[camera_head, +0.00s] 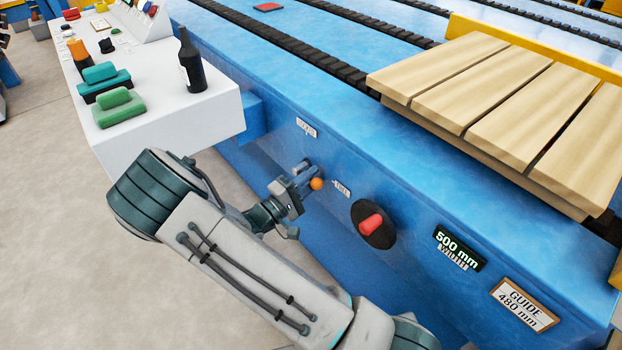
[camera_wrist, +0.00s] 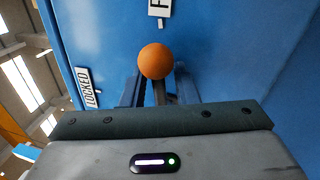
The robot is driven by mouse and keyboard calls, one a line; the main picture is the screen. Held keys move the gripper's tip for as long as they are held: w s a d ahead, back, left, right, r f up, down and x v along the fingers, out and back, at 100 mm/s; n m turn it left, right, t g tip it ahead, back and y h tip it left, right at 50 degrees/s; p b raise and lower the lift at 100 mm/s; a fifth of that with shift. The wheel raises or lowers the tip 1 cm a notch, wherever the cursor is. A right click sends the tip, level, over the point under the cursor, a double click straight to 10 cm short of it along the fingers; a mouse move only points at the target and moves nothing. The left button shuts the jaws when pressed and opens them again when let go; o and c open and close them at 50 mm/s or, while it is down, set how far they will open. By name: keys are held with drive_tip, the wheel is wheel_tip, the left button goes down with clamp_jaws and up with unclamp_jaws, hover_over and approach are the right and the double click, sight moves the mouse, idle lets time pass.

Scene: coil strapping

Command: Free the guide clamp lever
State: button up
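The clamp lever ends in an orange ball knob (camera_head: 316,184) on the side of the blue machine. In the head view the knob sits beside the lower-right label (camera_head: 341,188), below the upper label (camera_head: 306,127). In the wrist view the orange knob (camera_wrist: 156,61) shows just beyond my gripper, with a "LOCKED" plate (camera_wrist: 88,88) to the left and a plate starting with "F" (camera_wrist: 158,8) above. My gripper (camera_head: 303,181) is at the lever. Its fingers (camera_wrist: 158,93) stand apart with the lever's stem between them; contact with the stem is unclear. The lever's pivot is mostly hidden.
A red knob on a black disc (camera_head: 371,224), a "500 mm" width display (camera_head: 458,248) and a "GUIDE 480 mm" sign (camera_head: 524,304) are right of the lever. A white bench (camera_head: 180,122) with a dark bottle (camera_head: 190,62) stands at upper left. Wooden planks (camera_head: 490,90) lie on top.

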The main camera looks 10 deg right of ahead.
drive_tip(key=shift+a, duration=0.1)
drive_tip(key=p+v, duration=0.1)
drive_tip(key=v, duration=1.2)
drive_tip(key=shift+s+a+p, duration=0.2)
drive_tip(key=shift+a+p, duration=0.05)
drive_tip(key=shift+p, duration=0.15)
drive_tip(key=s+d+r+m+g+y+p, duration=0.35)
drive_tip(key=d+r+g+p, duration=0.2)
drive_tip(key=r, duration=0.35)
drive_tip(key=s+d+r+m+g+y+p, duration=0.2)
drive_tip(key=s+d+r+g+y+p, duration=0.3)
drive_tip(key=r, duration=0.3)
drive_tip(key=s+r+t+y+p, duration=0.1)
drive_tip(key=s+r+y+p, duration=0.1)
drive_tip(key=r, duration=0.6)
drive_tip(key=s+d+r+m+t+y+p, duration=0.1)
drive_tip(key=s+r+t+y+p, duration=0.1)
drive_tip(key=r+p, duration=0.5)
drive_tip(key=s+r+m+t+y+p, duration=0.1)
drive_tip(key=s+r+y+p, duration=0.2)
drive_tip(key=r, duration=0.6)
drive_tip(key=y+p, duration=0.1)
drive_tip(key=y, duration=0.1)
drive_tip(key=shift+s+d+r+y, duration=0.2)
drive_tip(key=shift+d+r+y, duration=0.05)
drive_tip(key=shift+r+y, duration=0.1)
